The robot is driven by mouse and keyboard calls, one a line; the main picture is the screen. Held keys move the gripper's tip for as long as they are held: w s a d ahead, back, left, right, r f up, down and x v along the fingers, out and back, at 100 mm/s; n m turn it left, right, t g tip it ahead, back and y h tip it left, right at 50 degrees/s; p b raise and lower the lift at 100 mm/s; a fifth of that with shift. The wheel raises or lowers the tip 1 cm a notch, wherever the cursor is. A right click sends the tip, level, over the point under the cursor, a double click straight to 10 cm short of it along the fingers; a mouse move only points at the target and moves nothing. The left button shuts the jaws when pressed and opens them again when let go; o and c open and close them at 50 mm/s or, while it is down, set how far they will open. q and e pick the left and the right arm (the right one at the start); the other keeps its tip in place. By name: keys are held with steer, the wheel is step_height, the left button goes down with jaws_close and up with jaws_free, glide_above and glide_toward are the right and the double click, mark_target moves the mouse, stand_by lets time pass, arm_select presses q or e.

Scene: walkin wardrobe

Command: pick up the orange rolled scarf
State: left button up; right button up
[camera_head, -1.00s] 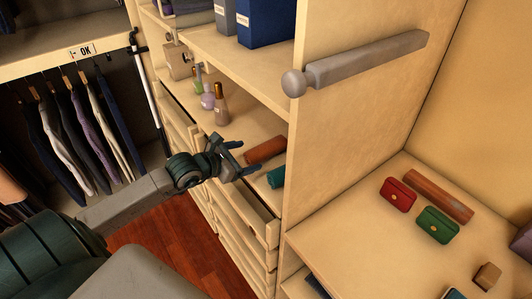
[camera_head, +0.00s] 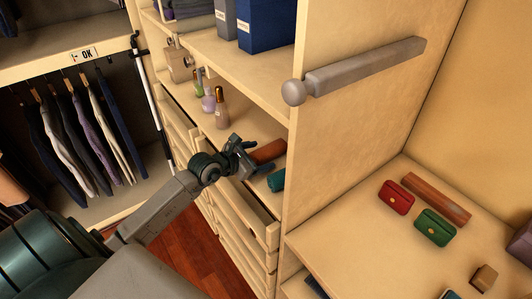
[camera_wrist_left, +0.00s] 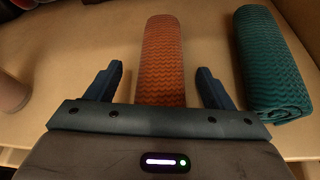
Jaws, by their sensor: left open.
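The orange rolled scarf (camera_head: 267,151) lies on the shelf above the open drawer. In the left wrist view the orange scarf (camera_wrist_left: 162,62) runs away from me, with its near end between the two fingers. My left gripper (camera_head: 250,157) is open in front of the scarf, and the wrist view shows a finger on each side of it (camera_wrist_left: 160,88) with gaps between. The near end of the scarf is hidden behind the gripper body. A teal rolled scarf (camera_wrist_left: 268,62) lies just right of the right finger; it also shows in the head view (camera_head: 277,180). My right gripper is not in view.
Small bottles (camera_head: 221,108) stand on the same shelf, left of the scarf. An open drawer (camera_head: 250,208) sticks out below. A tall side panel (camera_head: 340,130) with a grey rail (camera_head: 365,62) closes the shelf on the right.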

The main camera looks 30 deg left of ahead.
arm_select(q)
steer(key=c, duration=1.1)
